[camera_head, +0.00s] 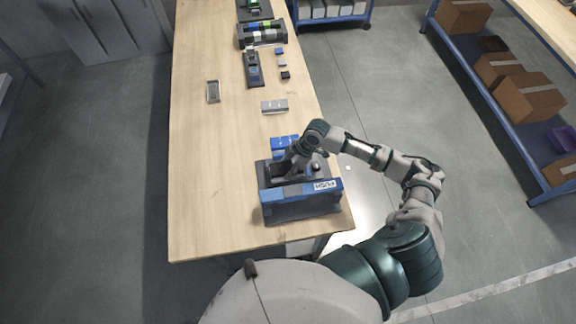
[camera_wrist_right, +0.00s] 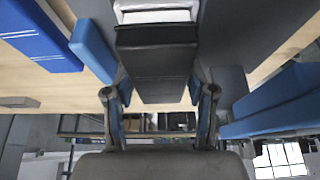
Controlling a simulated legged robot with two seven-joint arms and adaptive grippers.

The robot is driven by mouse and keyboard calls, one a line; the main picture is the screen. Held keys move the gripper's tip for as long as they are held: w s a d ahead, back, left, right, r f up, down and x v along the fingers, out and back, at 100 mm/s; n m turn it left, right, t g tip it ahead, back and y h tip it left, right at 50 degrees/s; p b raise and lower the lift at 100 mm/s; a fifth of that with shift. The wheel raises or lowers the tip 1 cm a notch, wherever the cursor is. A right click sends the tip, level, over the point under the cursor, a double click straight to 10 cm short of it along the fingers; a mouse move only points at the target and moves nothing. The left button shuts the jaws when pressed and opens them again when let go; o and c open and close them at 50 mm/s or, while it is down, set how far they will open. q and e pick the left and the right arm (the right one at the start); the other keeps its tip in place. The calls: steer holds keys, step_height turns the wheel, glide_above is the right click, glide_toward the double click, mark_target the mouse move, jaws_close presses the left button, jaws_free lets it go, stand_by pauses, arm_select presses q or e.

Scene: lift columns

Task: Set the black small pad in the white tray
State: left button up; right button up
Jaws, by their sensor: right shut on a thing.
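My right gripper (camera_head: 292,166) reaches down into the dark and blue station at the near end of the table. In the right wrist view, my right gripper (camera_wrist_right: 160,102) is shut on the black small pad (camera_wrist_right: 156,62), a dark block between its two fingers. A white surface with a raised rim, perhaps the white tray (camera_wrist_right: 157,14), shows just beyond the pad. I cannot tell whether the pad touches it. In the head view my arm hides the pad, and I cannot make out the white tray. My left gripper is not in view.
The station (camera_head: 302,208) has a blue front with a label. Blue boxes (camera_head: 284,143) stand just behind it. A grey box (camera_head: 274,106), a small shallow tray (camera_head: 213,92) and other holders lie farther back. The table's left side is clear. A shelf with cartons (camera_head: 527,97) stands at right.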

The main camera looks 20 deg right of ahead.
stand_by(0.3)
steer(key=o, duration=1.3)
steer(key=shift+o, duration=1.3)
step_height(320, 180, up, 5)
steer(key=p, duration=0.5)
steer(key=shift+r+p, duration=0.1)
steer(key=shift+p, duration=0.25)
steer(key=shift+r+p, duration=0.5)
steer(key=shift+r, duration=0.6)
